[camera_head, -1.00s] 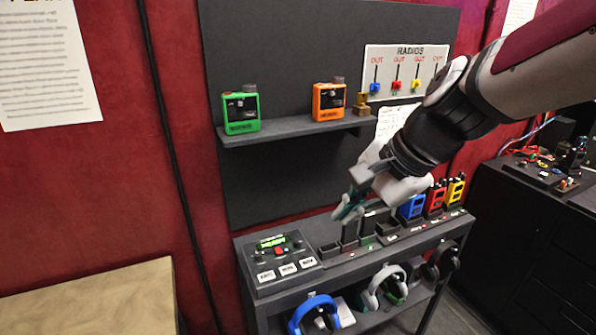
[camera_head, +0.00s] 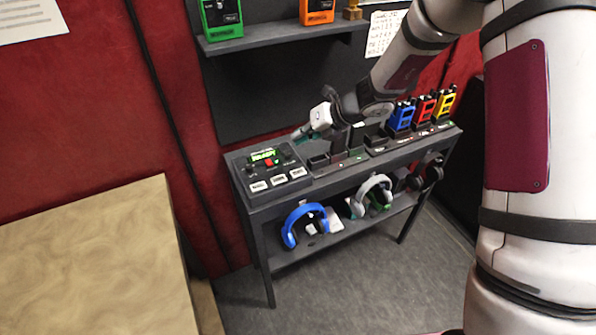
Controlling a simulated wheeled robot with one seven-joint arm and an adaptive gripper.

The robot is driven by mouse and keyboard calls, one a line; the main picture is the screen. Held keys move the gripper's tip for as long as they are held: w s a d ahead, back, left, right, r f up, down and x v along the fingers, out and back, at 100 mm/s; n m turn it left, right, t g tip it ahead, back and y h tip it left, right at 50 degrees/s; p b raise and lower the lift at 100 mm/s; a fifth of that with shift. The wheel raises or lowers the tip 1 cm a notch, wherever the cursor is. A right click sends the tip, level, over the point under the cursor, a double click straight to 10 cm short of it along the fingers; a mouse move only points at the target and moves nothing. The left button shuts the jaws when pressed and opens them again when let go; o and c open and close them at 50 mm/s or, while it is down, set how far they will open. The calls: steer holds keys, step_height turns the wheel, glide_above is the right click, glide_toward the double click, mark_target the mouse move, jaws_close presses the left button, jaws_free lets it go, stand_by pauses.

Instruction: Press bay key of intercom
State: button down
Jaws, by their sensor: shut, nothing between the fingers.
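The intercom (camera_head: 283,194) is a dark box on the left end of the narrow table, with a lit green screen (camera_head: 264,156), a red button (camera_head: 269,163) and a row of white keys along its front. The keys are a left one (camera_head: 258,187), a middle one (camera_head: 278,180) and a right one (camera_head: 297,173); their lettering is too small to read, so I cannot tell which is the bay key. My gripper (camera_head: 297,137) is shut and empty, just above and behind the intercom's right rear corner, apart from the keys.
Empty charging slots (camera_head: 319,161) stand right of the intercom. Blue (camera_head: 402,117), red (camera_head: 424,109) and yellow (camera_head: 446,101) radios stand further right. A shelf (camera_head: 285,37) with green and orange devices is above. A wooden surface (camera_head: 95,270) is at left.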

mark_target(300, 171)
steer(key=shift+f+b, duration=1)
steer(key=shift+f, duration=3.4)
steer(key=shift+f, duration=0.4)
steer(key=shift+f, duration=0.4)
steer(key=shift+r, duration=0.85)
steer(key=shift+r+p, duration=0.65)
steer(key=shift+r, duration=1.85)
